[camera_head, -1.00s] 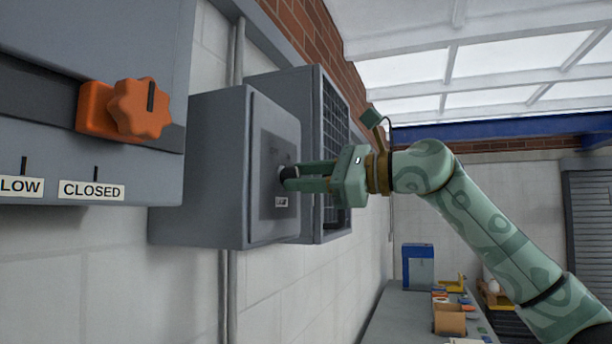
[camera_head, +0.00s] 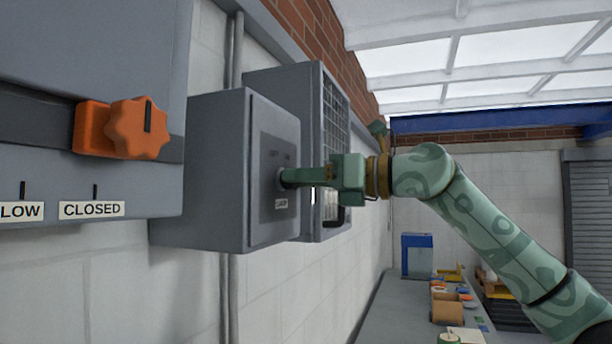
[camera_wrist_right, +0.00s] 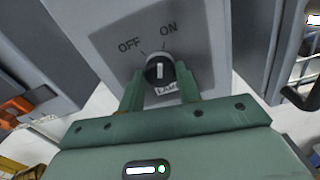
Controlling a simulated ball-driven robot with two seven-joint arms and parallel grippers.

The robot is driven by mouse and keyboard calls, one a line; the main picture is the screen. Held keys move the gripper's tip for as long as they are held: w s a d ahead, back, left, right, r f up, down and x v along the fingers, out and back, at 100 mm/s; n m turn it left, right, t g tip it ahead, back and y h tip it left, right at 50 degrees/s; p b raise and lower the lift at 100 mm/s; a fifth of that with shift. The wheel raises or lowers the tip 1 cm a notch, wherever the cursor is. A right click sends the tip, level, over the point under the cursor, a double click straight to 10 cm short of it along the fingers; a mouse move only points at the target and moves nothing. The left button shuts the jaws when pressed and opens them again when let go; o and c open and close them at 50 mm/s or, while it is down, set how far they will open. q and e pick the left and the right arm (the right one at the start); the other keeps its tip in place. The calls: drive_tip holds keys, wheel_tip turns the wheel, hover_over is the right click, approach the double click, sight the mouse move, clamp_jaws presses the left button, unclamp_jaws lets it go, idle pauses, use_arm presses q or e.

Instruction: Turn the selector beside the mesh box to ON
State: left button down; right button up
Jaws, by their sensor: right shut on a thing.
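The selector (camera_wrist_right: 160,70) is a round black knob with a white pointer line, on a grey panel with OFF and ON marked above it. In the right wrist view the pointer runs nearly straight up the picture, closer to the ON mark than to OFF. My right gripper (camera_wrist_right: 161,82) has a green finger on each side of the knob and is shut on it. In the head view my right gripper (camera_head: 286,177) reaches the front of the grey selector box (camera_head: 215,165), hiding most of the knob. The mesh box (camera_head: 335,115) stands just behind it. My left gripper is not in view.
An orange star-shaped knob (camera_head: 138,128) sits on a nearer grey cabinet (camera_head: 90,30), above LOW and CLOSED labels. A bench (camera_head: 390,310) with a blue box (camera_head: 417,256) and small items runs along the wall below.

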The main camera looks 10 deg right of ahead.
drive_tip(key=shift+m, duration=0.8)
drive_tip(key=o, duration=1)
drive_tip(key=shift+c, duration=0.2)
drive_tip(key=b+v, duration=0.3)
drive_tip(key=v, duration=1.3)
drive_tip(key=shift+d, duration=0.2)
